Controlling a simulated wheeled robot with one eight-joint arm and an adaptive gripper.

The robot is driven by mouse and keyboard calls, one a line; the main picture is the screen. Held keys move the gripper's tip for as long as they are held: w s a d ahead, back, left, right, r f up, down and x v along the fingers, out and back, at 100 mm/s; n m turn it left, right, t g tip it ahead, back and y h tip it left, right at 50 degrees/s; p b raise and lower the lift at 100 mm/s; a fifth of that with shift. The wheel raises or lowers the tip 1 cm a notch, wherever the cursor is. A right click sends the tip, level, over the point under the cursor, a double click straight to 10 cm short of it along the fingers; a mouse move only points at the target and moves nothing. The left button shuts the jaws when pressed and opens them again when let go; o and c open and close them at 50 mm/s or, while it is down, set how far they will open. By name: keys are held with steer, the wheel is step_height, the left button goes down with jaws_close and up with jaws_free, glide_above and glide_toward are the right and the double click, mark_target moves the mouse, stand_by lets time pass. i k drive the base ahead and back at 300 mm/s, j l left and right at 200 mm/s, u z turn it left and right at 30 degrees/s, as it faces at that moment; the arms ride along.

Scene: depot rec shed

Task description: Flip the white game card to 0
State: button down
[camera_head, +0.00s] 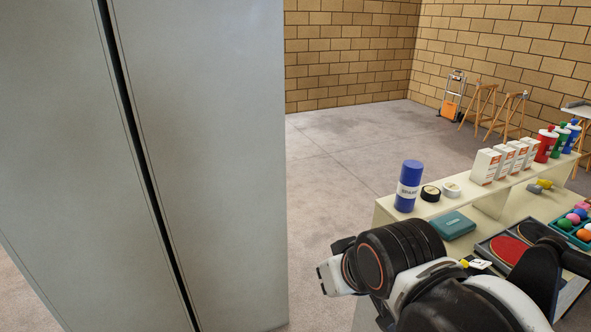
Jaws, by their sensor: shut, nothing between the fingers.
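A small white piece with a dark mark (480,264) shows just above my arm at the lower right, beside a bit of yellow (463,262). It may be the white game card, but my arm hides what lies around it and I cannot read a number on it. My arm fills the lower right of the view, in front of the bench. I cannot make out my gripper's fingers.
A tall grey cabinet (215,150) fills the left. The bench (386,211) bears a blue can (408,186), tape rolls (430,193), white boxes (485,166), bottles (545,145), a teal case (453,225), a red paddle (508,249) and a ball tray (564,234).

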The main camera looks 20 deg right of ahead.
mark_target(479, 264)
steer(key=z, duration=1.7)
steer(key=i+l, duration=0.35)
steer(key=i+z, duration=0.05)
steer(key=i, duration=0.05)
